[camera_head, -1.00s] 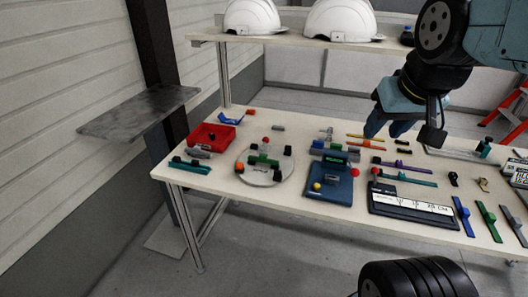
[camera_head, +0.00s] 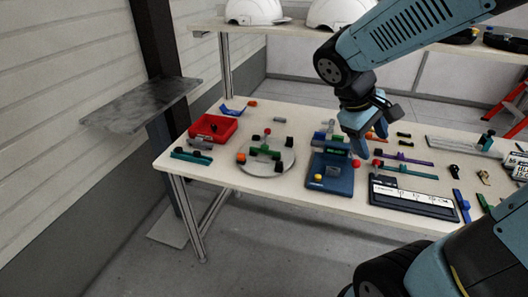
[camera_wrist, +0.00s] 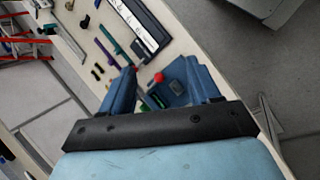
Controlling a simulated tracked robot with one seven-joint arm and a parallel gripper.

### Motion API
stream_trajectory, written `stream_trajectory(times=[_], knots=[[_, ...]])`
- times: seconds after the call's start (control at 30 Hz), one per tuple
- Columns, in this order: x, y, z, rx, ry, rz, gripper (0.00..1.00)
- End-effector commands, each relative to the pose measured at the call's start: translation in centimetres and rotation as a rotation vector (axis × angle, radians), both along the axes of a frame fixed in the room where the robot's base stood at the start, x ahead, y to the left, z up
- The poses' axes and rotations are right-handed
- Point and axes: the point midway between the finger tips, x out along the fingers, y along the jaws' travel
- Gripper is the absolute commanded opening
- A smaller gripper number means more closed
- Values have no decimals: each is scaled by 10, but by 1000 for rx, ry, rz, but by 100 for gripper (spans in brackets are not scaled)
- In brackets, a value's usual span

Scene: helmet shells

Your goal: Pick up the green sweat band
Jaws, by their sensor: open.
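A green strip (camera_head: 482,200), which looks like the green sweat band, lies at the right of the table, beside a blue strip (camera_head: 461,205). My arm partly covers its near end in the head view. Teal strips also lie at the left (camera_head: 191,156) and mid-right (camera_head: 410,172). My gripper (camera_head: 368,143) is open and empty, pointing down above the blue fixture, well left of the green strip. The wrist view shows its two blue fingers spread apart (camera_wrist: 163,70). I cannot clearly pick out the green strip there.
The table (camera_head: 290,190) holds a red bin (camera_head: 213,128), a round grey plate (camera_head: 266,167) with blocks, a blue fixture (camera_head: 331,187) and a dark board with a white label (camera_head: 412,197). A shelf with white helmets (camera_head: 252,10) stands behind. Bare tabletop separates several items.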

Motion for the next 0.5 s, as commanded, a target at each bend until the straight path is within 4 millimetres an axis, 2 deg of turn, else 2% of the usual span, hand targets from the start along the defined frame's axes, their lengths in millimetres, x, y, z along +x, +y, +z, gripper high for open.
stream_trajectory(times=[0.27, 0.5], knots=[[39, 11, -28, -309, 179, 245, 62], [78, 36, -51, -580, 283, 475, 62]])
